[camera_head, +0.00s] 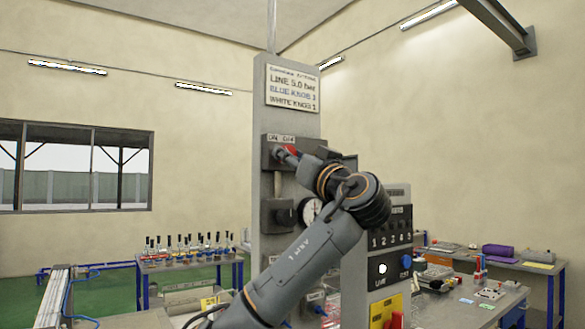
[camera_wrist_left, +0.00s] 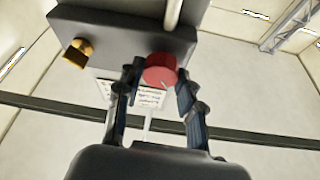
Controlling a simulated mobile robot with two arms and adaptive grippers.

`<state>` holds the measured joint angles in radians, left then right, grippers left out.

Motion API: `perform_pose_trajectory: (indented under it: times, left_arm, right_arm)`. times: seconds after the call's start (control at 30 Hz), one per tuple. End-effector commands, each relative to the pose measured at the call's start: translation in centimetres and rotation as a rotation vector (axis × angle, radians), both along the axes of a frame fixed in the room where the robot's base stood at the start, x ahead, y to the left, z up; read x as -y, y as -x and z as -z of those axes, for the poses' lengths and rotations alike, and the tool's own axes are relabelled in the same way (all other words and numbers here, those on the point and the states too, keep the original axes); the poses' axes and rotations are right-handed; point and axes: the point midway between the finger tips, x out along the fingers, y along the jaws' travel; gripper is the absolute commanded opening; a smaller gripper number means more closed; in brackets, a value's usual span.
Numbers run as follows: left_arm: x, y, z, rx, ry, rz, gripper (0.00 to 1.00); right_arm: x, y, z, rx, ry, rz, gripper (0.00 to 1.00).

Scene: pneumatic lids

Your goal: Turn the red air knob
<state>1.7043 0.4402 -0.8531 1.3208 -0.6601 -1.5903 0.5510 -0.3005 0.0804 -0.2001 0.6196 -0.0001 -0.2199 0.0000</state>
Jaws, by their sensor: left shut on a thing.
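The red air knob (camera_wrist_left: 160,72) is on a dark grey valve box (camera_wrist_left: 110,32), and it sits between the two fingers of my left gripper (camera_wrist_left: 158,76) in the left wrist view. The fingers are shut on the knob, one at each side. In the head view, my left gripper (camera_head: 287,154) reaches the box high on the grey panel column, and a bit of red shows there. My wrist and arm hide much of the box and part of the gauge below. My right gripper is in neither view.
A sign (camera_head: 292,88) is on the column (camera_head: 285,125) above the box. A pressure gauge (camera_head: 309,211) and a numbered control panel (camera_head: 390,240) are close to my left arm. Tables with bottles (camera_head: 190,250) and tools stand behind. A brass fitting (camera_wrist_left: 78,52) is on the box.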

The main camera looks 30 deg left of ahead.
Motion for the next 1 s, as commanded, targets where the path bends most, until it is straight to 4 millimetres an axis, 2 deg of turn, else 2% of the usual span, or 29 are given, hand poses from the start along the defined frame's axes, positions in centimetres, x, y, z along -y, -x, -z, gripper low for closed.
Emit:
perform_pose_trajectory:
  times: [0.03, 0.1, 0.3, 0.67, 1.0]
  left_arm:
    - [0.1, 0.0, 0.7, -0.028, -0.011, 0.006, 0.06]
    - [0.1, 0.1, 0.7, -0.08, -0.033, 0.005, 0.06]
    - [0.0, 0.2, 0.2, -0.251, -0.106, 0.006, 0.06]
    - [-0.1, 0.3, -0.3, -0.568, -0.238, 0.004, 0.06]
    - [-0.1, 0.4, -0.6, -0.866, -0.362, 0.003, 0.06]
  right_arm:
    - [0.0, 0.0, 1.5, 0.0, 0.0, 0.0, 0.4]
    - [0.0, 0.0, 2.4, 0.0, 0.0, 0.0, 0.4]
    - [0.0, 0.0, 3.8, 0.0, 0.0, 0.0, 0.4]
    - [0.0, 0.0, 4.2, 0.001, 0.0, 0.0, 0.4]
    - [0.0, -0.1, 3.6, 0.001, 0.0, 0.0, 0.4]
